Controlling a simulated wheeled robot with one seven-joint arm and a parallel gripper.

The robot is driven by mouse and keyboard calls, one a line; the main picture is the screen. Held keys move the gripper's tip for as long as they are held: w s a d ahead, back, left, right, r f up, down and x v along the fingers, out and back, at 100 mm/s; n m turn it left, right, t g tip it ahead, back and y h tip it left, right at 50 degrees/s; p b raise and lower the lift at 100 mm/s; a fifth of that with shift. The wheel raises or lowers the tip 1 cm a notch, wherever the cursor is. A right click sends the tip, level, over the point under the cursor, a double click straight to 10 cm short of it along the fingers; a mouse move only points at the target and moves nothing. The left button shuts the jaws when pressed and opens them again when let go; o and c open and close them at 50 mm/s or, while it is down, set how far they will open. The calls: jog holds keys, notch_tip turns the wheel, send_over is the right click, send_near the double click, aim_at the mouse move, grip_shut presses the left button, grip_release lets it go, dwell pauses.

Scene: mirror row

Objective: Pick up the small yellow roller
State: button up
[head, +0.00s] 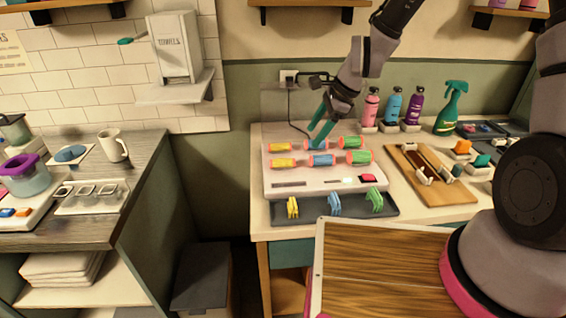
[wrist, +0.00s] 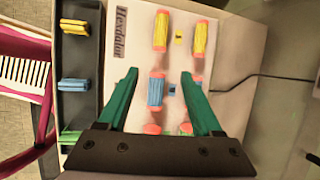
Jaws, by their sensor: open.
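Two yellow rollers with orange-pink ends lie at the left of the white roller stand, one in the front row (head: 283,162) and one in the back row (head: 279,148). In the wrist view they are the front one (wrist: 161,32) and the back one (wrist: 200,38), which looks slightly smaller. My gripper (head: 319,140) is open and empty, fingers pointing down over the middle of the stand, right of both yellow rollers. In the wrist view my gripper (wrist: 159,72) frames the front blue roller (wrist: 156,91); its right finger partly hides a roller behind.
Green rollers (head: 358,157) lie at the stand's right. The white stand (head: 266,182) has a dark tray (head: 270,211) with coloured clips in front. Bottles (head: 393,103) stand behind right, a wooden board (head: 432,187) at right. A cable runs down the wall behind.

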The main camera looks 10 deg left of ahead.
aim_at(296, 168)
jog(key=x, duration=1.1)
jog(key=shift+s+a, duration=0.2)
jog(key=shift+a, duration=0.1)
grip_shut()
